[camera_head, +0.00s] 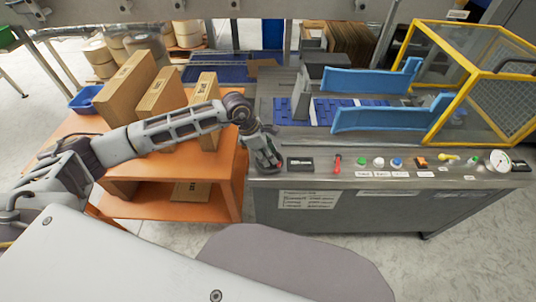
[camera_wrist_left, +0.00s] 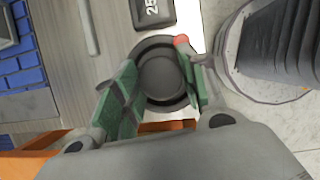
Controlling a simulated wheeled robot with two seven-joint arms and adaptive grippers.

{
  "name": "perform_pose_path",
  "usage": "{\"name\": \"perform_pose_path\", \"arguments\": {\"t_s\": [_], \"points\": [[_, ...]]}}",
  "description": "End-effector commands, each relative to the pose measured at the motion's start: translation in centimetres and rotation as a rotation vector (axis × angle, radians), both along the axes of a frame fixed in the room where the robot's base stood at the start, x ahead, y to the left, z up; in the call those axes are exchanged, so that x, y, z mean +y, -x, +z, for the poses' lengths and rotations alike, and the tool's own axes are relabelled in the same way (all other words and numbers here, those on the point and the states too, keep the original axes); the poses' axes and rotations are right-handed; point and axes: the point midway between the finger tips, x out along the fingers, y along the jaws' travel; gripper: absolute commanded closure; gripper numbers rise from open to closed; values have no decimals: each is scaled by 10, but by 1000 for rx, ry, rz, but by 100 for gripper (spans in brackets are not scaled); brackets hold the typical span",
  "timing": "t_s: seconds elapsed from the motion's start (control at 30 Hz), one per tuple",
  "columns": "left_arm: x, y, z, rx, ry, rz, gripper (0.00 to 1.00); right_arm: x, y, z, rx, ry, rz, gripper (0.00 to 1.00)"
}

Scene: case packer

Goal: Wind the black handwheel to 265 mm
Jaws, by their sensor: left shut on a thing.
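The black handwheel (camera_wrist_left: 160,72) shows in the wrist view as a round dark disc on the panel's front left corner. My left gripper (camera_wrist_left: 158,88) reaches over it, with green-padded fingers on either side, shut on the wheel. A small red piece (camera_wrist_left: 181,40) shows by the tip of the right-hand finger. In the head view my left gripper (camera_head: 270,162) hides most of the wheel. My right gripper is out of view.
A red lever (camera_head: 337,163), a green button (camera_head: 379,162) and a round gauge (camera_head: 499,161) share the panel. Blue guide rails (camera_head: 390,115) and a yellow-framed guard (camera_head: 480,75) stand behind. An orange table (camera_head: 225,165) with cartons (camera_head: 128,88) stands left.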

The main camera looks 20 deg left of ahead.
Motion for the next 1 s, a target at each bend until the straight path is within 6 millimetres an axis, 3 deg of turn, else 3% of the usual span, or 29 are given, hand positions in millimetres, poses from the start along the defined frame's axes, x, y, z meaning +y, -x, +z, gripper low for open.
{"name": "perform_pose_path", "arguments": {"t_s": [0.5, 1.0], "points": [[-1, 1, 0, -3, 1, 266, 82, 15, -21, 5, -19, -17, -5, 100], [-1, 0, 1, -2, 0, 325, 82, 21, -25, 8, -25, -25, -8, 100]]}}
